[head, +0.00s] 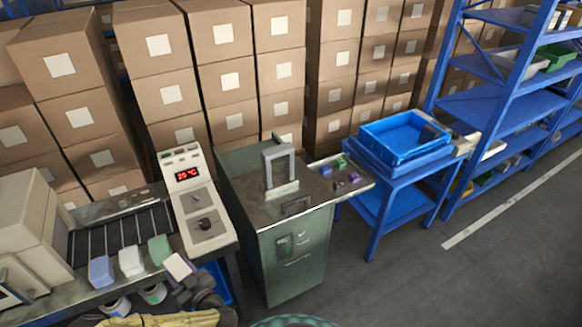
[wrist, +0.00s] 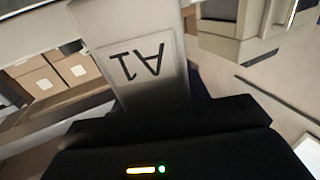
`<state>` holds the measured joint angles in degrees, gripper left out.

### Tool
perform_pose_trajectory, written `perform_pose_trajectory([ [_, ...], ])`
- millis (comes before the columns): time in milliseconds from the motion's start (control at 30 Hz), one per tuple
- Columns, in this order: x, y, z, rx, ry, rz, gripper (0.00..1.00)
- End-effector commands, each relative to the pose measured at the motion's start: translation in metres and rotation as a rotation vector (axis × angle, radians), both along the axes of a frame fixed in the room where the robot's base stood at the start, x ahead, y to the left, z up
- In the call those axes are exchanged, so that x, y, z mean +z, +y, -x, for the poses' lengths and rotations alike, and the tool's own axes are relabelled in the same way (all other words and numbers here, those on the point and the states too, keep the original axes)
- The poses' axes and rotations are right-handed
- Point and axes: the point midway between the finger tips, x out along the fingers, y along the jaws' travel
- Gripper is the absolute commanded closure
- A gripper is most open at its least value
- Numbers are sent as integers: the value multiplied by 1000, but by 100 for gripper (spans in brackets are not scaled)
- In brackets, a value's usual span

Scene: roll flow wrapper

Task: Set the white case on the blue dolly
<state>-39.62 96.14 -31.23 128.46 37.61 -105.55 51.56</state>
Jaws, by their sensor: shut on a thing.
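My gripper (wrist: 165,108) is shut on a pale white case (wrist: 140,60), whose grey face with an upside-down "A1" fills the middle of the wrist view. In the head view my dark gripper (head: 190,288) is at the bottom, beside the conveyor's front end, with a small white face of the case (head: 178,267) showing at its tip. Most of the case is hidden there. A blue piece (head: 219,284) shows low behind my gripper, under the machine edge; I cannot tell whether it is the blue dolly.
Blue, white and green blocks (head: 131,261) lie at the conveyor's end. A control panel (head: 195,200) and a green cabinet (head: 295,260) stand beside it. A blue table (head: 385,175) holds a blue tray (head: 405,140). Blue shelving (head: 510,90) stands right. Open floor (head: 440,275) lies front right.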

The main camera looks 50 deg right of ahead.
Motion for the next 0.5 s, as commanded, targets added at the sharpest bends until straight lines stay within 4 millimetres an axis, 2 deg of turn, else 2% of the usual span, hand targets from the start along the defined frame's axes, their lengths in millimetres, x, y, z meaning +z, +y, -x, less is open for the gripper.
perform_pose_trajectory([
  [33,19,1,3,3,1,2,83],
  [200,45,0,13,4,0,2,83],
  [333,60,-1,20,4,-3,2,83],
  [500,66,-2,24,4,-6,2,83],
])
